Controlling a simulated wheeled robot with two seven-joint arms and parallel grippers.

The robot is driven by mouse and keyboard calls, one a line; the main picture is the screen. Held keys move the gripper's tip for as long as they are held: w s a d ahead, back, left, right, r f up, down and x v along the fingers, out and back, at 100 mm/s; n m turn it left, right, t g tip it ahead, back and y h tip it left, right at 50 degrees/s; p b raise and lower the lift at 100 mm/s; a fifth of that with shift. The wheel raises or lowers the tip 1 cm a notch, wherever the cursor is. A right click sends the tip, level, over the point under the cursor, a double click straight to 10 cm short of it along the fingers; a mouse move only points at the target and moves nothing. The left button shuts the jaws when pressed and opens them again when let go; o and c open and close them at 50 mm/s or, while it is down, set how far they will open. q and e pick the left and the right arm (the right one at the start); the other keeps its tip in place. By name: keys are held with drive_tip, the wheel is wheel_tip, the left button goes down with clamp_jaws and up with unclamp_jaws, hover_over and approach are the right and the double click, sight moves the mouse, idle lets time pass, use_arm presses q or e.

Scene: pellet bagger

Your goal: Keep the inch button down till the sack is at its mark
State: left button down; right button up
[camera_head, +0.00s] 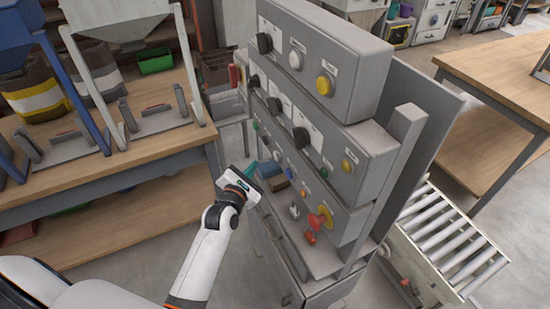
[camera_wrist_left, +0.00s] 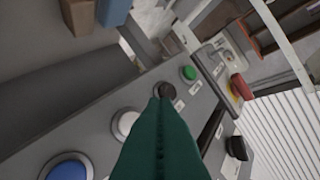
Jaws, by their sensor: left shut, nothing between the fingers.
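My left gripper (camera_head: 251,168) is at the left side of the grey control panel (camera_head: 325,175), by its lower tier. In the left wrist view its green fingers (camera_wrist_left: 160,105) are shut and empty. Their tips overlap a dark round button (camera_wrist_left: 166,90); whether they touch or press it I cannot tell. A white button (camera_wrist_left: 126,123), a blue button (camera_wrist_left: 69,168) and a green button (camera_wrist_left: 189,72) lie in line with it. The labels are too small to read, so I cannot tell which is the inch button. A dark sack with a yellow band (camera_head: 36,98) stands at the far left. No mark is discernible. My right gripper is out of view.
The panel carries several black knobs, yellow buttons (camera_head: 324,85) and a red-and-yellow emergency stop (camera_head: 319,218). A wooden bench (camera_head: 160,142) with hopper frames (camera_head: 95,75) stands left. A roller conveyor (camera_head: 445,235) stands right. Open floor lies in front of the bench.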

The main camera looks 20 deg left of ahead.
sight(276, 156)
use_arm(q)
drive_tip(key=shift+w+d, duration=1.25)
drive_tip(key=shift+w, duration=0.15)
drive_tip(key=shift+w+d, duration=0.1)
idle(1.0)
drive_tip(key=shift+w+d, duration=0.2)
